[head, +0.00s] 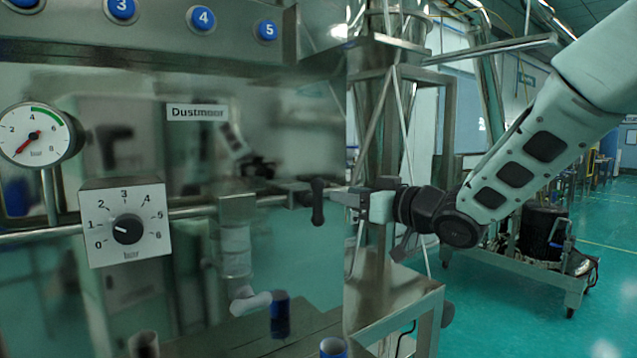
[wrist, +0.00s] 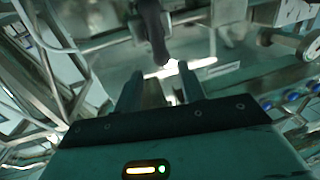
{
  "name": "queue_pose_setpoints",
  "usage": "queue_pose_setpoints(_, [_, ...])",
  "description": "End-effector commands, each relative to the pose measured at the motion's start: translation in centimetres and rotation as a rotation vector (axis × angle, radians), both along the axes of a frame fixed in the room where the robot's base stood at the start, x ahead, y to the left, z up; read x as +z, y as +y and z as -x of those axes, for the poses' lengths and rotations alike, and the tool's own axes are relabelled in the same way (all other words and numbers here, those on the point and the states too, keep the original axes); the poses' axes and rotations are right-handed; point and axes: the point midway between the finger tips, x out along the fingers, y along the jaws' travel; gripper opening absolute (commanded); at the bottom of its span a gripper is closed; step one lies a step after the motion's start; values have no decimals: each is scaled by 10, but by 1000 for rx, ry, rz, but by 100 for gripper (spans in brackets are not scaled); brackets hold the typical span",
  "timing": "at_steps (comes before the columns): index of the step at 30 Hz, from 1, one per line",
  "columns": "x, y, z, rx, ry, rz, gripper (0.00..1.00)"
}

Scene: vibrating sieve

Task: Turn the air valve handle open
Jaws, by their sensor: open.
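The air valve handle (head: 318,202) is a dark, rounded lever on the right end of the horizontal pipe. It hangs straight down, across the line of the pipe. My gripper (head: 348,197) is just to the right of the handle, with its fingers pointing left toward it. In the wrist view the handle (wrist: 153,35) shows as a dark lever beyond the fingertips, roughly in line with the gap between them. My gripper (wrist: 162,76) is open and empty there. The handle appears apart from the fingers.
A regulator box with a dial knob (head: 127,228) and a round pressure gauge (head: 38,135) are at the left. The shiny steel cabinet (head: 290,125) stands behind the pipe. A steel frame (head: 395,315) stands below my gripper. Open green floor (head: 500,320) lies at the right.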

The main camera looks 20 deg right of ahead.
Motion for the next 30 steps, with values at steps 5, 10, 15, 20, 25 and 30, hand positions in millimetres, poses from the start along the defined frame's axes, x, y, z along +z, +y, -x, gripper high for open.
queue_pose_setpoints(5, [2,20,-33,1,5,-2,40])
queue_pose_setpoints(10, [2,34,-59,1,3,-1,40])
queue_pose_setpoints(15, [1,42,-75,0,3,-1,40])
queue_pose_setpoints(20, [0,45,-80,-1,1,0,40])
queue_pose_setpoints(25, [-1,45,-81,-1,1,0,40])
queue_pose_setpoints(30, [0,45,-80,-1,1,0,12])
